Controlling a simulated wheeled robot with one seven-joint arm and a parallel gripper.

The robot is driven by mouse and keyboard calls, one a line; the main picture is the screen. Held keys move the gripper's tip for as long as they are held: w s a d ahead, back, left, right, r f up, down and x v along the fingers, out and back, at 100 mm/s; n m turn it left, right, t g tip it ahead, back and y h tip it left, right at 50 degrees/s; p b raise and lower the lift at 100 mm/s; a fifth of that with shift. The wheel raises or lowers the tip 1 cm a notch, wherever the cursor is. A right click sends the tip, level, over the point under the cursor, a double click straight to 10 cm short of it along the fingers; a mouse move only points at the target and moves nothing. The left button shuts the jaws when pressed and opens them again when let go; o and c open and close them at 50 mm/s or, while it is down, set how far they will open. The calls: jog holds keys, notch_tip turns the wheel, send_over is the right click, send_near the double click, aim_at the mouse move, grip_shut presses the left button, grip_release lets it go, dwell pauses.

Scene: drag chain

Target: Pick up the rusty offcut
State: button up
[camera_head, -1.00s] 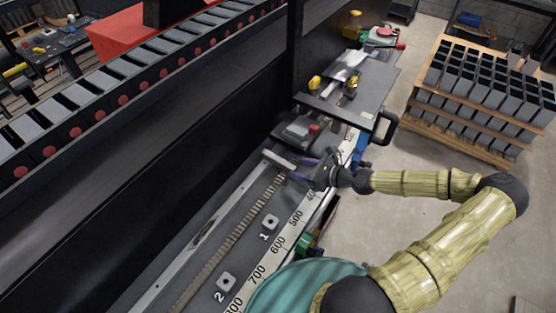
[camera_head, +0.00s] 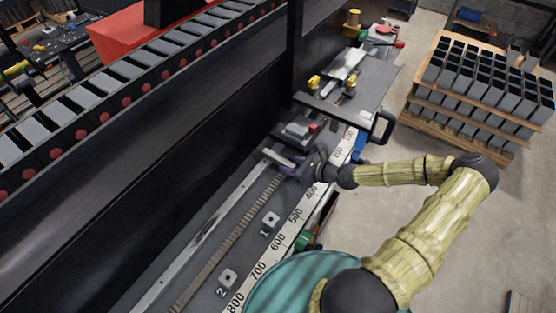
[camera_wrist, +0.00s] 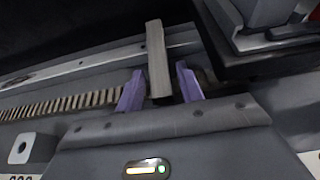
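A dull grey-brown bar (camera_wrist: 157,62), which looks like the offcut, lies across the machine bed in the wrist view. Rust is not clear on it. In the head view the bar (camera_head: 277,157) lies at the far end of the drag chain. My gripper (camera_wrist: 160,88) has its two purple fingers on either side of the bar's near end, with a small gap on each side. The fingers are apart and do not appear to touch it. In the head view my gripper (camera_head: 292,160) is low over the bed, and its body hides some of the bar's surroundings.
The ribbed drag chain (camera_head: 228,240) runs along the bed, beside numbered blocks (camera_head: 269,222) and a white scale (camera_head: 277,243). A dark machine block (camera_wrist: 265,30) stands close to the right of the bar in the wrist view. A tall black beam (camera_head: 200,130) flanks the bed.

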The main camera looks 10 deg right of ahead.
grip_shut()
jog(key=shift+r, duration=0.1)
notch_tip(320, 180, up, 10)
jog(key=b, duration=0.3)
